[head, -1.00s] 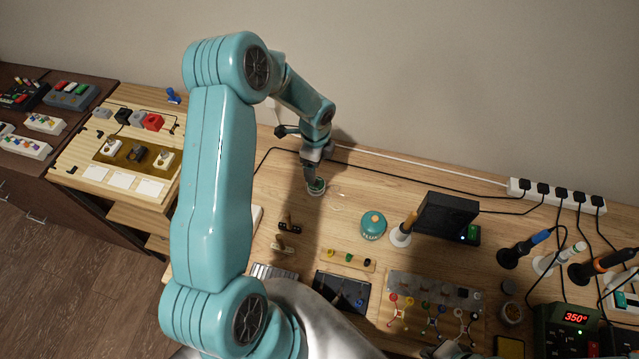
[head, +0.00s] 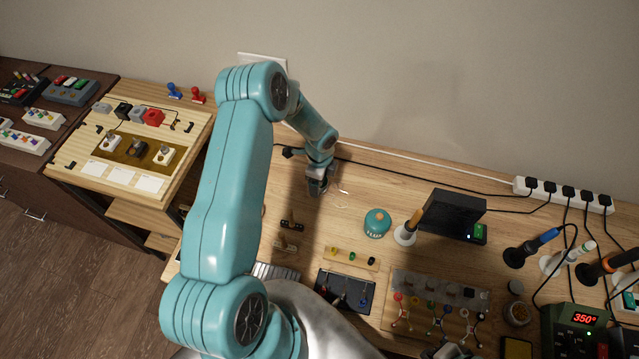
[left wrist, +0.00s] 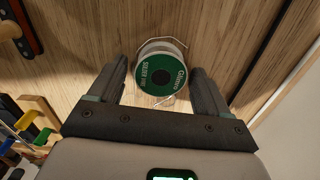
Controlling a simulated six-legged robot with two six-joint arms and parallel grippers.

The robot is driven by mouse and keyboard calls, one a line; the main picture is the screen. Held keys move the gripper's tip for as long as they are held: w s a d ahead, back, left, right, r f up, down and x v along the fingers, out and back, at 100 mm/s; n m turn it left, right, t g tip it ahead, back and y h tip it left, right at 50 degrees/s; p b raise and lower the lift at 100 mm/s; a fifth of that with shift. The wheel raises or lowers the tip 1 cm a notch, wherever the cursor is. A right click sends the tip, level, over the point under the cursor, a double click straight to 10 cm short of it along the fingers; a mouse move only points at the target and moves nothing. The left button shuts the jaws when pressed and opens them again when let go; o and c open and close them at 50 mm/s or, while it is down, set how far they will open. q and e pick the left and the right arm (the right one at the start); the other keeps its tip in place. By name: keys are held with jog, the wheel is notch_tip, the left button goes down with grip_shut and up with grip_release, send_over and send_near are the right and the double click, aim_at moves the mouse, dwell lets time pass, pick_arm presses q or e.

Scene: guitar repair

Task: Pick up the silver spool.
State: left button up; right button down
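The silver spool (left wrist: 161,72) stands in the left wrist view, with a green label on its end and silvery wire around its side. My left gripper (left wrist: 159,68) is open, with one dark finger on each side of the spool and small gaps to it. In the head view my left gripper (head: 318,186) is over the bench at the end of the teal arm and hides most of the spool. A loose wire end shows just right of it. My right gripper (head: 448,350) shows only partly at the bottom edge; its opening is unclear.
Small dark knobbed pieces (head: 290,225) lie nearer. A black cable (head: 400,172) runs along the wall behind.

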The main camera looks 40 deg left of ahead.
pick_arm(q)
jog(key=shift+a, duration=0.1)
jog(key=c, duration=0.9)
pick_arm(e)
jog(key=shift+a, duration=0.1)
